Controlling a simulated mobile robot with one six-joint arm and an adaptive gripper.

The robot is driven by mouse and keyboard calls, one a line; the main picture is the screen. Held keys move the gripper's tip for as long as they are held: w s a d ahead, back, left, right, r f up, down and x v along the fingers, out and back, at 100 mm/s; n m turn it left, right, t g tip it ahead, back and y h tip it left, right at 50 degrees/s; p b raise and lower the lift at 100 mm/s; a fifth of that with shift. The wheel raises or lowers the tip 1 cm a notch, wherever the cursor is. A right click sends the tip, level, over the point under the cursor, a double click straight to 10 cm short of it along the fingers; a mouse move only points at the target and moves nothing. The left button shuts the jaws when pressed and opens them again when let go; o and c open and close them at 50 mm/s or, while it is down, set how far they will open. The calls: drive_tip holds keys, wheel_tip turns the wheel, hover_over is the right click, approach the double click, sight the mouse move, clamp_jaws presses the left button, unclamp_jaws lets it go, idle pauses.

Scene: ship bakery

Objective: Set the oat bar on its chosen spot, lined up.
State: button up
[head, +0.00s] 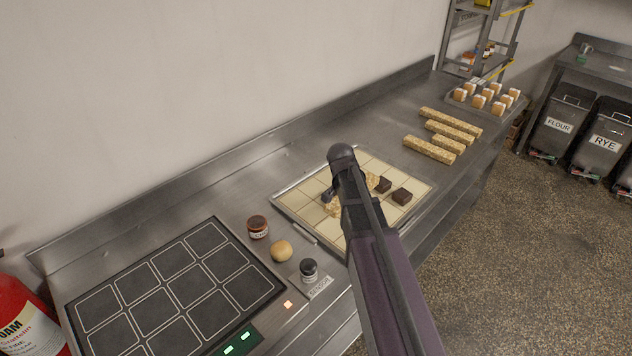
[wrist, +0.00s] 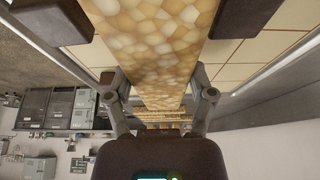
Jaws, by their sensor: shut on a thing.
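My gripper (head: 343,192) is over the tray and shut on a pale, nutty oat bar (head: 334,209). In the head view the bar shows on both sides of my gripper; its middle is hidden. In the wrist view the oat bar (wrist: 152,45) runs lengthwise between the two dark finger pads of my gripper (wrist: 150,20). The tray (head: 291,222) has a metal rim and a floor of cream squares. Whether the bar touches the floor, I cannot tell.
A tray of small cakes (head: 487,98) stands farther back.

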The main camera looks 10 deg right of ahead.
drive_tip(key=shift+w+d, duration=0.15)
drive_tip(key=shift+w, duration=0.15)
drive_tip(key=shift+d, duration=0.1)
drive_tip(key=shift+w, duration=0.25)
drive_tip(key=b, duration=0.1)
hover_over(316, 186)
drive_tip(key=s, duration=0.2)
drive_tip(key=shift+w+f, duration=0.15)
drive_tip(key=shift+f, duration=0.5)
drive_tip(key=shift+w+a, duration=0.45)
drive_tip(key=shift+w+a+f+b, duration=0.1)
drive_tip(key=shift+f+b, duration=0.3)
drive_tip(key=shift+b, duration=0.2)
wheel_tip(316, 186, down, 3)
drive_tip(key=b, duration=0.3)
